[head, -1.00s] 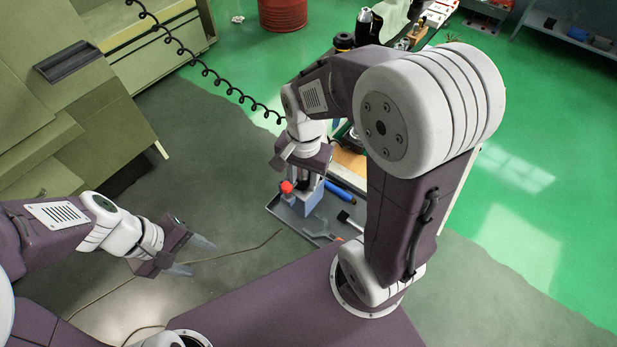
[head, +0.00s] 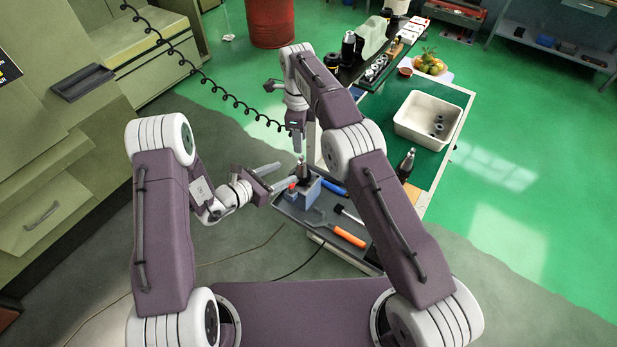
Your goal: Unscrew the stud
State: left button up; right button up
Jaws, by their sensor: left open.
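A dark tool holder with a small light stud (head: 300,161) on top stands upright in a blue-grey block (head: 309,188) on the cart's tray. A red knob (head: 292,183) is on the block's left side. My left gripper (head: 289,173) is open, its two fingers pointing right at the holder from the left; I cannot tell whether they touch it. My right gripper (head: 298,151) points down just above the stud. It is seen edge-on, so its opening is unclear, and a small gap seems to show between it and the stud.
On the grey tray (head: 322,238) lie an orange-handled tool (head: 349,236), a grey tool, a black-headed tool (head: 347,212) and a blue handle (head: 333,187). Behind right, the green-topped cart carries a white bin (head: 426,118) and another holder (head: 406,163). A coiled black cable (head: 206,78) hangs behind my arms.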

aim_at(298, 167)
pick_arm(q)
jog(key=x, duration=0.9)
jog(key=shift+d, duration=0.1)
jog(key=shift+s, duration=0.1)
jog(key=shift+c, duration=0.2)
grip_shut()
dwell(0.8)
jog(key=shift+o, duration=0.3)
grip_release()
